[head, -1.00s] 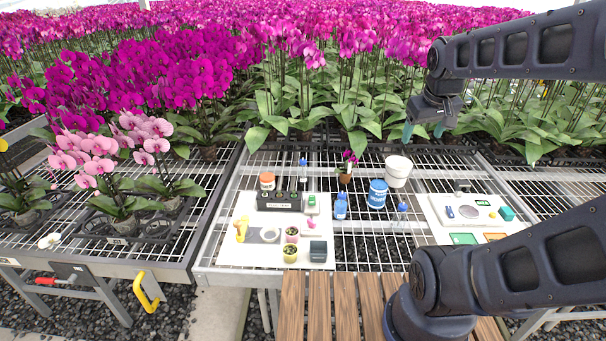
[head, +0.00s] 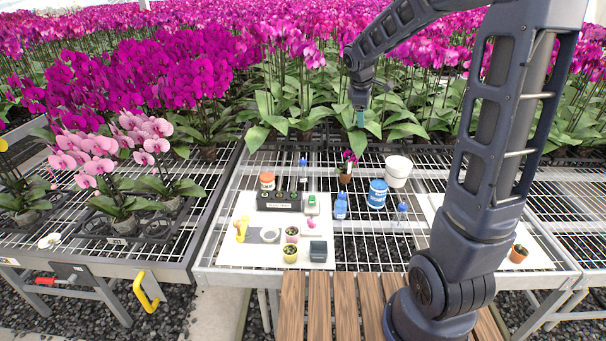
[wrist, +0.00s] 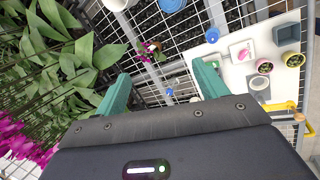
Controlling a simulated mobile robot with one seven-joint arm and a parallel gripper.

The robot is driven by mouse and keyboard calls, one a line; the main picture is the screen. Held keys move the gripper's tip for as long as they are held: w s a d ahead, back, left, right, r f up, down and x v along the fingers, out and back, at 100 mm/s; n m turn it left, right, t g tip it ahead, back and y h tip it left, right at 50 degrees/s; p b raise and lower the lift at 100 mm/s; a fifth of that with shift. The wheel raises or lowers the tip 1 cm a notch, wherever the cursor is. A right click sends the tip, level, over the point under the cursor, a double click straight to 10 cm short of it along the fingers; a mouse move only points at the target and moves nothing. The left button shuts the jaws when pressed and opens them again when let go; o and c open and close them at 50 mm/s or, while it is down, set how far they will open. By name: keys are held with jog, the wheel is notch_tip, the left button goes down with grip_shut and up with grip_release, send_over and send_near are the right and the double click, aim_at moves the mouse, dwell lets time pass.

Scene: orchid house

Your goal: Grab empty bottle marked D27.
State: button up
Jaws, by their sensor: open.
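Several small bottles with blue tops stand on the mesh bench. One (head: 340,209) is by the right edge of the white board. Another (head: 402,208) is right of the blue tub, and a third (head: 303,168) is behind the black rack. No marking is readable, so I cannot tell which is D27. My gripper (head: 360,118) is open and empty, high above the back of the bench. In the wrist view, a blue top (wrist: 169,92) shows below and between my teal fingers (wrist: 162,87), well apart from them. Another blue top (wrist: 212,34) shows further right.
A blue-lidded tub (head: 377,195), a white pot (head: 398,172) and a small potted orchid (head: 346,172) stand near the bottles. The white board (head: 235,257) holds a black rack (head: 279,203) and small pots. Tall orchids crowd the back. Open mesh lies in front of the bottles.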

jog(key=w+a+f+n, duration=0.7)
jog(key=w+a+f, duration=0.4)
jog(key=n, duration=0.7)
send_over(302, 165)
jog(key=s+a, duration=0.2)
jog(key=shift+h, duration=0.4)
jog(key=f, duration=1.5)
jog(key=shift+w+d+f, duration=0.2)
jog(key=shift+f, duration=0.1)
jog(key=x, duration=1)
jog(key=shift+w+a+f, duration=0.15)
jog(key=shift+a+f, duration=0.05)
jog(key=shift+f, duration=0.2)
jog(key=c, duration=1.1)
